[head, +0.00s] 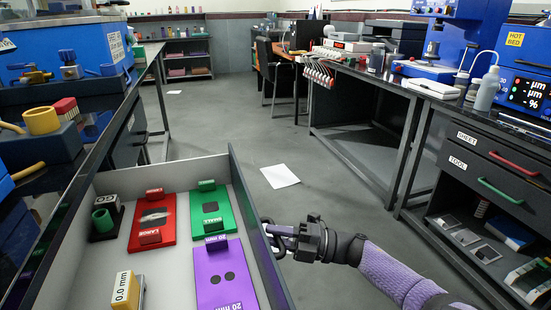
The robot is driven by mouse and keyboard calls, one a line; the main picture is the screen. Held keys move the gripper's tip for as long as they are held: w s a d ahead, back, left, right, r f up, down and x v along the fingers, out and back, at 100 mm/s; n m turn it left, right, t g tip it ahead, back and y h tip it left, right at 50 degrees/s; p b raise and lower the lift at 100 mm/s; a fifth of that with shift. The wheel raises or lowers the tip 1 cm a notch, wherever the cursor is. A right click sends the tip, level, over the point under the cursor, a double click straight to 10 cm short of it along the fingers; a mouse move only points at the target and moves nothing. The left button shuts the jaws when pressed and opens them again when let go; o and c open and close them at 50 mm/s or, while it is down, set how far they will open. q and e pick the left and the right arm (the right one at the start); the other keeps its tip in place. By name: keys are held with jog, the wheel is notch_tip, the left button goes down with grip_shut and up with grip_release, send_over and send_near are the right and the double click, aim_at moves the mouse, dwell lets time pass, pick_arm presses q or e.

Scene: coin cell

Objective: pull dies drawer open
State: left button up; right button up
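The dies drawer (250,215) stands pulled out at the left in the head view, its light inside exposed. In it lie a red tray marked LARGE (143,219), a green tray marked SMALL (221,207) and a purple tray marked 20 mm (223,262). My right gripper (273,236) is at the outer face of the drawer front, where its dark fingers overlap the handle area. The fingers and handle are both dark, so I cannot tell whether they are closed on the handle. My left gripper is not in view.
A black block (106,222) and a yellow-edged block (127,290) also lie in the drawer. A white sheet (280,176) lies on the floor beyond it. A cabinet with a red-handled drawer (514,162) and a green-handled drawer (500,190) stands right. The middle floor is mostly clear.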

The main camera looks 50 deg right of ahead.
jog(key=shift+o, duration=1.3)
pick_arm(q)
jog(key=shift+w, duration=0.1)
pick_arm(e)
jog(key=shift+s+d, duration=0.1)
jog(key=shift+s, duration=0.05)
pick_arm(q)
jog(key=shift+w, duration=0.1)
pick_arm(e)
jog(key=v, duration=0.9)
jog(key=shift+s, duration=0.2)
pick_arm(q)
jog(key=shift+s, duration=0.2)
pick_arm(e)
jog(key=shift+d+f, duration=0.15)
jog(key=shift+f, duration=0.05)
